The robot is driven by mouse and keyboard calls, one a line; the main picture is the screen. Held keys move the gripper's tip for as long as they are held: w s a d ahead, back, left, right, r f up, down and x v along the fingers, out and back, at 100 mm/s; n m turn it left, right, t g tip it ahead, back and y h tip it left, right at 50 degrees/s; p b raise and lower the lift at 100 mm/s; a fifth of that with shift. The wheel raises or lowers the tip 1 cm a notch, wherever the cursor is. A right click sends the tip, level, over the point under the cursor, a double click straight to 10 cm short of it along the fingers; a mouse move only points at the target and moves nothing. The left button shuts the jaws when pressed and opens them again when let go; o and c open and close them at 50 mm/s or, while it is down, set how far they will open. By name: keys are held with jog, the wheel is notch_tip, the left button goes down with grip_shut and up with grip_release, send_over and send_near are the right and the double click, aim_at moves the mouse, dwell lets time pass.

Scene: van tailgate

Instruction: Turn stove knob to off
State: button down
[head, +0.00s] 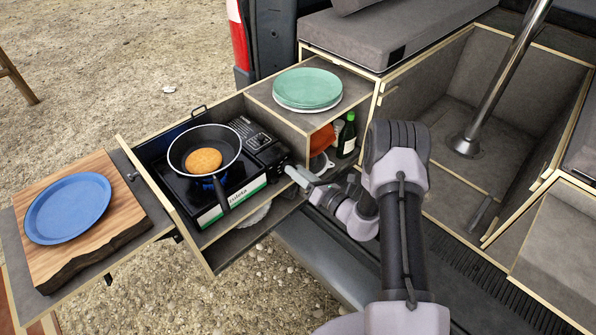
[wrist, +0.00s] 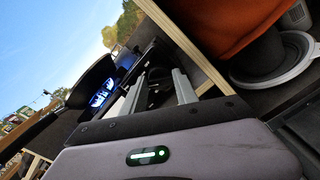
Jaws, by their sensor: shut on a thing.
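The portable stove (head: 255,133) sits in the pull-out drawer, with a black pan (head: 187,160) holding a round golden pancake (head: 204,159) on its burner. Blue flame (head: 208,183) shows under the pan and also in the wrist view (wrist: 101,94). My gripper (head: 289,170) is at the right end of the stove's front. In the wrist view its two fingers (wrist: 155,88) are shut on the dark stove knob (wrist: 156,90). The fingers partly cover the knob, so its exact angle is hard to tell. In the head view the knob is hidden by my gripper.
A blue plate (head: 67,208) rests on a wooden board (head: 115,228) at left. Green plates (head: 307,88) stand on the cabinet top. Bottles (head: 347,136) and an orange item (head: 322,139) are in the cubby close right of my gripper. The pan's handle sticks out over the front.

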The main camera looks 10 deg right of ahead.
jog(key=m+p, duration=0.2)
jog(key=m, duration=0.9)
jog(key=shift+f, duration=0.2)
dwell(0.4)
jog(key=c, duration=0.9)
grip_release()
jog(key=shift+c, duration=0.2)
jog(key=shift+d, duration=0.1)
jog(key=p+v, duration=0.3)
jog(key=v, duration=1.4)
jog(key=shift+s+p, duration=0.2)
jog(key=shift+p, duration=0.1)
